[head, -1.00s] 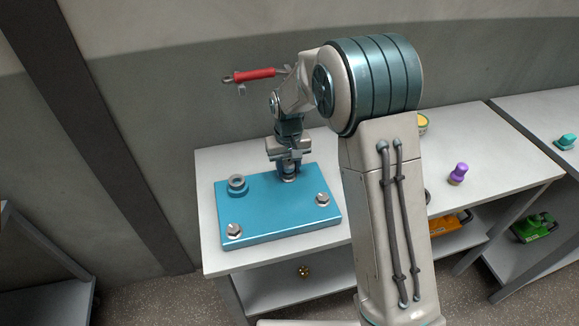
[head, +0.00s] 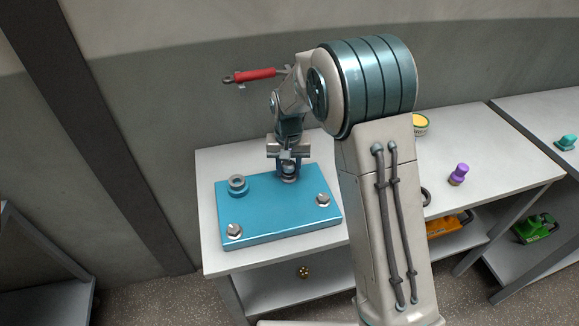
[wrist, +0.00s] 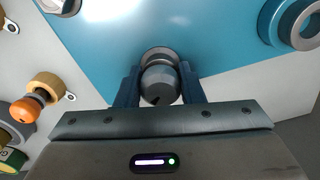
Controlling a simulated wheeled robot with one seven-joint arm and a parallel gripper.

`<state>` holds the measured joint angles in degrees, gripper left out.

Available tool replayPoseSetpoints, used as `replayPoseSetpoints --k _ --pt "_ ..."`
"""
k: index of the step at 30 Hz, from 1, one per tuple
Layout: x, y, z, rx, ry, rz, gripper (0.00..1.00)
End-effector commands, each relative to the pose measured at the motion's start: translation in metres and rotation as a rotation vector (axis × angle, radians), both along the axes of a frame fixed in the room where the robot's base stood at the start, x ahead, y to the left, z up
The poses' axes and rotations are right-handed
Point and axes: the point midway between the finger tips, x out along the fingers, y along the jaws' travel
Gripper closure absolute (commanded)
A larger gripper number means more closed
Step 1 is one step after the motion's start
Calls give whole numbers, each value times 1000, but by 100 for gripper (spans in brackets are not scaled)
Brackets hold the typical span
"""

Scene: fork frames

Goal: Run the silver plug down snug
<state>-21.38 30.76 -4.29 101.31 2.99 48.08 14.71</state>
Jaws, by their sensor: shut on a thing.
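The blue plate (head: 270,215) lies on the light table. The silver plug (wrist: 160,84) stands at the plate's back right edge, between my fingers in the wrist view. My gripper (head: 288,168) is over that spot, shut on the plug from above. In the wrist view, my gripper (wrist: 160,92) has a dark finger on each side of the plug. A round collar shows just beyond the plug; whether the plug is seated in it I cannot tell. In the head view my gripper mostly hides the plug.
A grey ring fitting (head: 237,184) stands at the plate's back left. Silver hex bolts sit at the front left (head: 234,231) and right (head: 323,200). A red-handled tool (head: 252,76) shows against the wall. A purple-topped object (head: 459,173) stands right on the table.

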Motion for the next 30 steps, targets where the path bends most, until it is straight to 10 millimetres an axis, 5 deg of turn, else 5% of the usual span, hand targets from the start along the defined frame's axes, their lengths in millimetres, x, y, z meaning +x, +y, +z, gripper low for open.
replayPoseSetpoints --k 21,22,30 --pt "3 1 2 3 -11 -157 90" --pt "3 1 2 3 -10 -156 57" --pt "1 1 1 1 -4 -153 53"
